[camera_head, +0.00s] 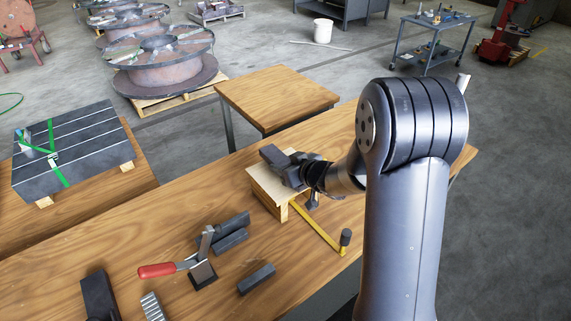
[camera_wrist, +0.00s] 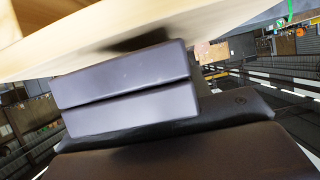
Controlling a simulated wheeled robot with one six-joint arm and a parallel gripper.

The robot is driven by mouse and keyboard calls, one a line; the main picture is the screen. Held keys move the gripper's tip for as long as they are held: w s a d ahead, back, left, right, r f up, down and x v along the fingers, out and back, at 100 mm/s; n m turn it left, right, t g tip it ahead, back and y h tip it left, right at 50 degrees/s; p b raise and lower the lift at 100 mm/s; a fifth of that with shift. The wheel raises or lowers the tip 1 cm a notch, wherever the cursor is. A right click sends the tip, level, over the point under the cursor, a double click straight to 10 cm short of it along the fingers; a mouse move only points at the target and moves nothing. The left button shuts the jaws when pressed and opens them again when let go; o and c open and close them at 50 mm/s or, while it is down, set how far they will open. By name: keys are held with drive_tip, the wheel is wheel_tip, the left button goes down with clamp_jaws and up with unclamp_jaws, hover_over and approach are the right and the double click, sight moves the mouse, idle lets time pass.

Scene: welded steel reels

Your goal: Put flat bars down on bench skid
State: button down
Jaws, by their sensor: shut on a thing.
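The bench skid (camera_head: 263,185) is a small pale wooden platform on the workbench, in the middle of the head view. My gripper (camera_head: 286,167) is over it, shut on dark grey flat bars (camera_head: 273,156). In the wrist view two flat bars (camera_wrist: 125,85) lie one against the other at my dark gripper (camera_wrist: 215,112). The pale wood of the skid (camera_wrist: 75,40) fills the top of that view, with a dark shadow beside the bars. The bars are very close to the wood; I cannot tell whether they touch it.
On the wooden bench (camera_head: 110,255) are a red-handled toggle clamp (camera_head: 200,262), loose dark blocks (camera_head: 257,279) and a yellow strip (camera_head: 320,232) beside the skid. A strapped dark stack (camera_head: 80,150) stands at left. A smaller wooden table (camera_head: 277,97) and steel reels (camera_head: 165,60) are behind.

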drive_tip(key=shift+f+b, duration=0.3)
drive_tip(key=shift+b, duration=0.1)
drive_tip(key=c, duration=1)
unclamp_jaws()
drive_tip(key=o, duration=0.4)
drive_tip(key=shift+f, duration=0.1)
drive_tip(key=shift+c, duration=0.2)
drive_tip(key=shift+s+f, duration=0.15)
drive_tip(key=shift+f, duration=0.1)
drive_tip(key=v, duration=1.1)
drive_tip(key=shift+w+a+r, duration=0.1)
drive_tip(key=shift+w, duration=0.15)
